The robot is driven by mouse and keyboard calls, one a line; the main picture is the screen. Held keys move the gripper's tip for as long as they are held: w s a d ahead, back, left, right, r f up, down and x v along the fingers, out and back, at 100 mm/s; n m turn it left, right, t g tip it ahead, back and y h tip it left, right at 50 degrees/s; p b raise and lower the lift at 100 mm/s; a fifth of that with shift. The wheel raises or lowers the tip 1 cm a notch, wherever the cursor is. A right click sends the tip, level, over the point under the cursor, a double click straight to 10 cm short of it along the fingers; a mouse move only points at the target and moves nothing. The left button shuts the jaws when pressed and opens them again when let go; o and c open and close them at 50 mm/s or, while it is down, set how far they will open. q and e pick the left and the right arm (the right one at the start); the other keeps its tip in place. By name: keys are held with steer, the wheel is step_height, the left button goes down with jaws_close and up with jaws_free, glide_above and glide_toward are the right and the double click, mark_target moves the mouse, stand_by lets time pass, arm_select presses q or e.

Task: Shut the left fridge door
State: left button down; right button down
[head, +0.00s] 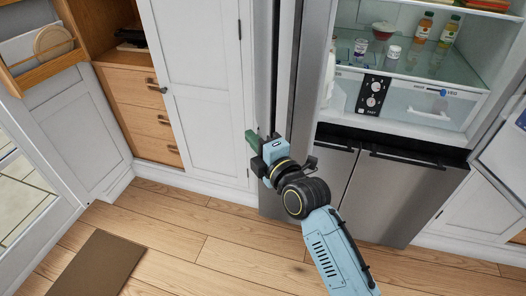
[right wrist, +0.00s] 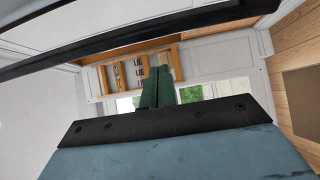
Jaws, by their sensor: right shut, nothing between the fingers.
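The left fridge door (head: 311,75) stands open and shows nearly edge-on in the head view, as a tall steel strip left of the lit fridge interior (head: 400,60). My right gripper (head: 251,138) is at the lower part of that door, on its left side by the white cabinet. Its green fingers are shut and empty; they also show closed together in the right wrist view (right wrist: 157,88). I cannot tell whether the gripper touches the door. My left gripper is out of view.
Bottles, jars and a bowl stand on the fridge's glass shelf (head: 405,60). The right fridge door (head: 505,140) is open at the right edge. Steel lower doors (head: 400,195) are shut. A white cabinet (head: 200,85) stands left. The wood floor (head: 190,235) is clear except a brown mat (head: 98,265).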

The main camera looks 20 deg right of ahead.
steer(key=d, duration=0.3)
steer(key=shift+s+d+f, duration=0.1)
steer(key=shift+s+d, duration=0.2)
steer(key=shift+d, duration=0.1)
